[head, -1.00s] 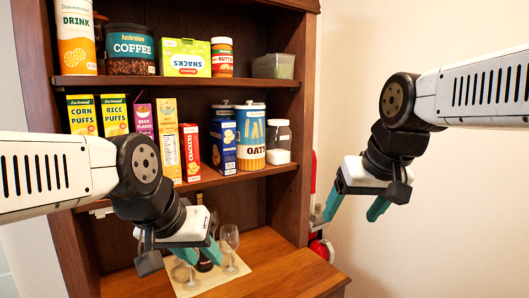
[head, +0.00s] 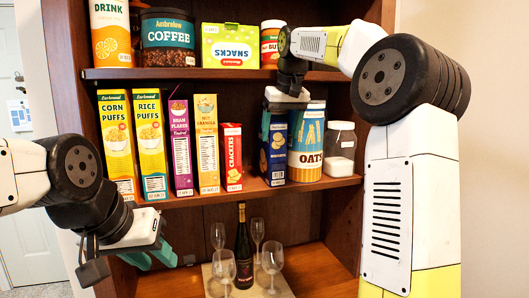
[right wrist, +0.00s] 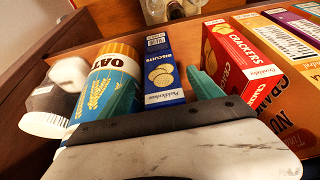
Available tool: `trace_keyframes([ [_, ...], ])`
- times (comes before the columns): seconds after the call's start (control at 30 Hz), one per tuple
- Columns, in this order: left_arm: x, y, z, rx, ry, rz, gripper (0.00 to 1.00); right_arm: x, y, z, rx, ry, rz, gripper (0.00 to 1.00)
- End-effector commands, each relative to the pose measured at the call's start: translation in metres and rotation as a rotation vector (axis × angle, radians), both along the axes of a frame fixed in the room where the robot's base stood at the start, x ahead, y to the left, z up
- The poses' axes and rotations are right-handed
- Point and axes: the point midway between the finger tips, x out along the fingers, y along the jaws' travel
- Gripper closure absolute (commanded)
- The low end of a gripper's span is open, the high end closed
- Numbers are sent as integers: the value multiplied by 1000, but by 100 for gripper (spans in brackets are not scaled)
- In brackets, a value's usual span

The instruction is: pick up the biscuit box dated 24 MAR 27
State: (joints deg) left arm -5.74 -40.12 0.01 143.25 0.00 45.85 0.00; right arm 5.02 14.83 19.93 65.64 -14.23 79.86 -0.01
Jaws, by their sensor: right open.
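A dark blue biscuit box (head: 277,158) stands upright on the middle shelf between the red cracker box and the oats canister. Its date is too small to read. The right wrist view shows its face with "BISCUITS" (right wrist: 162,78). My right gripper (head: 279,118) is at the upper part of this box, partly hiding it. In the right wrist view its teal fingers (right wrist: 163,92) are open, one on each side of the box; I cannot tell if they touch it. My left gripper (head: 150,257) is open and empty, low at the left in front of the hutch.
The cracker box (head: 232,157) and oats canister (head: 306,150) stand close on either side. A white-lidded jar (head: 340,148) is right of the oats. Cereal boxes (head: 152,145) stand left. A bottle (head: 243,250) and glasses (head: 272,257) stand below.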

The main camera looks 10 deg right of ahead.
Motion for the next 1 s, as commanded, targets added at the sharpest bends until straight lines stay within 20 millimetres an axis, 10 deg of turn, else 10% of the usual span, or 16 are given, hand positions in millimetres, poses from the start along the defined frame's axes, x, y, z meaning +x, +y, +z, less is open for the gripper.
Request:
trace_keyframes([
  [0.6, 0, 0, 0, 0, 0, 0, 64, 21, 7, -44, 0, -1, 0, 25],
  [1.0, 0, 0, 0, 0, 0, 0, 64, 21, 7, -44, 0, -1, 0, 100],
])
